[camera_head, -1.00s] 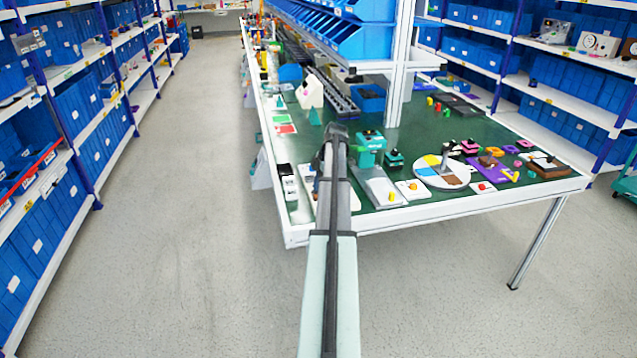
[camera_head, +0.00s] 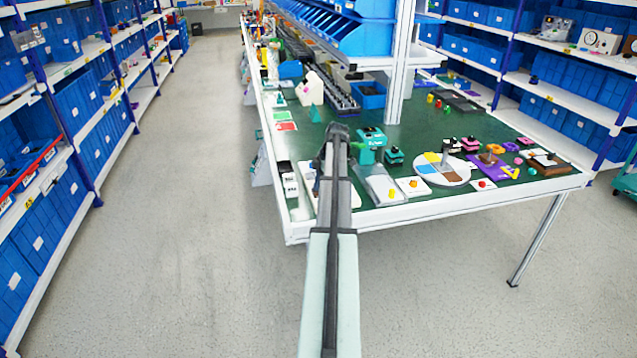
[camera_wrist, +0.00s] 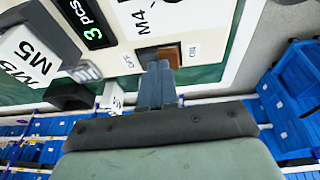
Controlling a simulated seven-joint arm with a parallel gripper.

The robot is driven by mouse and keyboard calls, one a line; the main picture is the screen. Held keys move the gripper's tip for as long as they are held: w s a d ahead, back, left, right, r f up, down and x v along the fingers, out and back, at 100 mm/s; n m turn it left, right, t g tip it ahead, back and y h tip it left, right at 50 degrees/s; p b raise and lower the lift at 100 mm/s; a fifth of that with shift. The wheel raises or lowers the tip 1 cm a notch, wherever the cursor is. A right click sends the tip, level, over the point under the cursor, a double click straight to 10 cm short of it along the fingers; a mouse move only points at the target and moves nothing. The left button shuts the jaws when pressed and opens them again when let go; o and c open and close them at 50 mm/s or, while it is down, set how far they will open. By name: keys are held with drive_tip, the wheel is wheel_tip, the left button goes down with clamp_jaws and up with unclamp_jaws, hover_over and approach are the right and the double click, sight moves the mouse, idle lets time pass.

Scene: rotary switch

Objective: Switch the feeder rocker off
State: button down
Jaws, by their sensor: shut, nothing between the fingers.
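A brown-orange rocker (camera_wrist: 171,53) sits in a cream panel (camera_wrist: 190,24) in the wrist view. Small labels flank it: one on the left, hard to read, and one on the right that seems to read ON. My gripper (camera_wrist: 157,68) is shut and empty, its fingertips right at the rocker and covering part of it. I cannot tell whether they touch or press it, and its tilt is unclear. In the head view my arm hides the gripper's tips and the rocker.
A dark display reading 3 pcs (camera_wrist: 85,20) and a block labelled M5 (camera_wrist: 28,52) stand left of the rocker. In the head view, the green table (camera_head: 462,205) holds a teal device (camera_head: 370,140) and a coloured disc (camera_head: 440,177) right of my arm. The aisle floor (camera_head: 190,220) is clear.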

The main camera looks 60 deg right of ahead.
drive_tip(key=shift+r, duration=0.1)
idle(0.3)
drive_tip(key=d+r, duration=0.3)
drive_tip(key=r, duration=1)
drive_tip(key=shift+s+d, duration=0.15)
drive_tip(key=shift+d, duration=0.25)
